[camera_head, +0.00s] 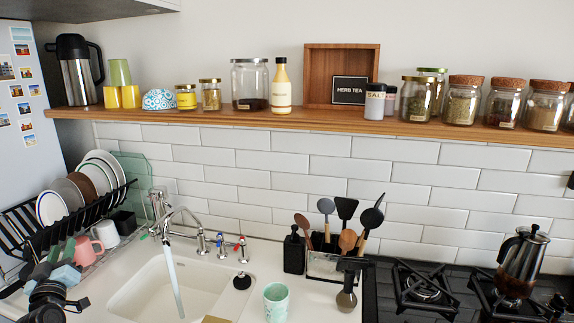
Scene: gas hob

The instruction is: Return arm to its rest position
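My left arm comes in at the lower left edge. I cannot make out my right gripper in the view.
A black dish rack (122,197) with plates stands beside the sink (140,297). Water runs from the tap (176,212). A patterned cup (276,302), utensil holder (325,266) and hob with moka pot (521,262) are to the right. Jars line the shelf (215,117).

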